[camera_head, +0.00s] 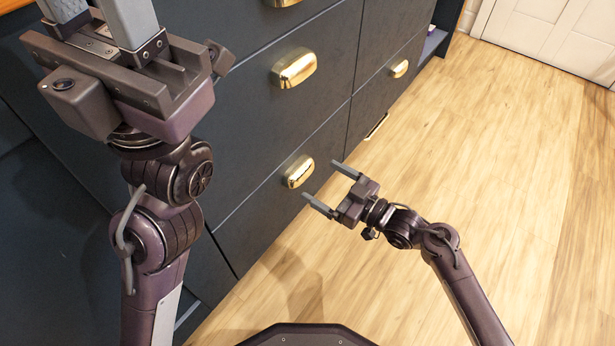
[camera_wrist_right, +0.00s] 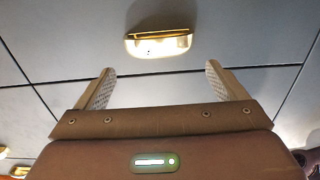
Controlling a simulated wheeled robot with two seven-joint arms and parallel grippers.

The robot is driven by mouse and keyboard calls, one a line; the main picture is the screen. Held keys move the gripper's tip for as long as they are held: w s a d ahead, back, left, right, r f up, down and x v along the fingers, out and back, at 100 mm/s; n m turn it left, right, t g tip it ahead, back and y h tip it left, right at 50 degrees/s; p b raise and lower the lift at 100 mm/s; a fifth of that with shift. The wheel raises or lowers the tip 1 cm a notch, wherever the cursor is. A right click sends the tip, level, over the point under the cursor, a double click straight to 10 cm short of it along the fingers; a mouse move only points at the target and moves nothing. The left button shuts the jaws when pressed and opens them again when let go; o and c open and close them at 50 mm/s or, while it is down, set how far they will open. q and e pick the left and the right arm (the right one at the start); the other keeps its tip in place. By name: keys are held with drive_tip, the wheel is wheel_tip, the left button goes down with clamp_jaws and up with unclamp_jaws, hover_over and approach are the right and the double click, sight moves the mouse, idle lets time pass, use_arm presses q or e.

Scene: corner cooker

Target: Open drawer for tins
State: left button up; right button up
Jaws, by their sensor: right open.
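The dark blue cabinet has several drawer fronts with gold cup handles; none carries a label that I can read. In the head view my right gripper (camera_head: 320,179) is open and empty, its fingers pointing at the lower drawer (camera_head: 262,200) and its gold handle (camera_head: 298,171). In the right wrist view the handle (camera_wrist_right: 158,46) lies ahead, centred between the open fingers (camera_wrist_right: 157,80) and apart from them. This drawer looks shut. My left gripper (camera_head: 100,22) is raised at the top left, its fingertips cut off by the frame edge.
Another gold handle (camera_head: 294,68) sits on the drawer above, and a smaller-looking one (camera_head: 399,68) on the neighbouring front. The wooden floor (camera_head: 500,150) to the right is clear, up to a white door (camera_head: 550,30) at the back.

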sight(307, 172)
drive_tip(key=shift+b+x, duration=0.7)
drive_tip(key=shift+x, duration=1.55)
drive_tip(key=shift+f, duration=0.1)
drive_tip(key=shift+c, duration=0.4)
drive_tip(key=c, duration=1)
